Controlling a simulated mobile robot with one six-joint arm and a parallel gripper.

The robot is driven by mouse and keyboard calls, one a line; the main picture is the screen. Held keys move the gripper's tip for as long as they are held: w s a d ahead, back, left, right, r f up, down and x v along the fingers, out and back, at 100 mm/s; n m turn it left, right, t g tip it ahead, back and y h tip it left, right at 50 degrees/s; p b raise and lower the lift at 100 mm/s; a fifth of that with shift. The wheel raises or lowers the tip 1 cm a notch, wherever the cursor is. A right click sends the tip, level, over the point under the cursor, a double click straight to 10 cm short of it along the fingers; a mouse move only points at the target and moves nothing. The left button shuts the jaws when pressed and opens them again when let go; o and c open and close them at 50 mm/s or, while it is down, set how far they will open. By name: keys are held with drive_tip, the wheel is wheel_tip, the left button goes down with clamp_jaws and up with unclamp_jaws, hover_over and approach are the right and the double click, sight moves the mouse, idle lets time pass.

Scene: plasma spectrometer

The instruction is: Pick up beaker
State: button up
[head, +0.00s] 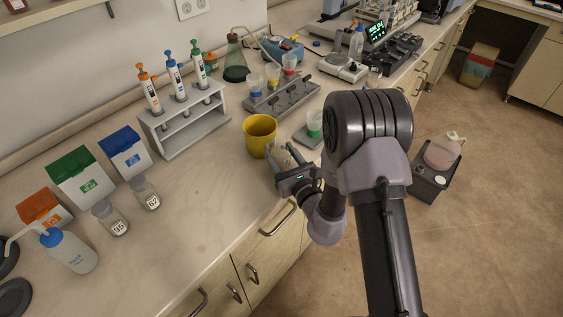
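A small clear beaker with green in its lower part (314,124) stands on a small grey pad or plate at the bench's front edge. Several similar clear cups sit on the grey rack behind it, among them one with blue (254,86), one with yellow (272,76) and one with red (289,66). My gripper (285,156) is low over the bench's front edge, left of and nearer than the green beaker and apart from it. Its fingers point away toward the yellow container. The fingertips are small and unclear, so I cannot tell whether they are open.
A yellow container (260,134) stands just beyond my fingertips. A grey pipette stand (184,125), boxes (82,178), two small labelled bottles (110,218) and a wash bottle (68,250) are on the left. The bench (195,215) is clear between these and my gripper.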

drive_tip(key=c, duration=0.4)
drive_tip(key=shift+r, duration=0.1)
drive_tip(key=shift+r, duration=0.25)
wheel_tip(320, 180, up, 4)
drive_tip(key=shift+d+f+p, duration=0.1)
drive_tip(key=shift+f+p, duration=0.15)
drive_tip(key=shift+p, duration=1)
drive_tip(key=p+v, duration=0.1)
drive_tip(key=v, duration=0.4)
drive_tip(key=d+p+v, duration=0.1)
drive_tip(key=p+v, duration=0.1)
drive_tip(key=v, duration=0.3)
drive_tip(key=w+d+p+v, duration=0.1)
drive_tip(key=v, duration=0.4)
drive_tip(key=shift+s+d+r, duration=0.25)
drive_tip(key=shift+s+r, duration=0.05)
drive_tip(key=shift+r, duration=0.1)
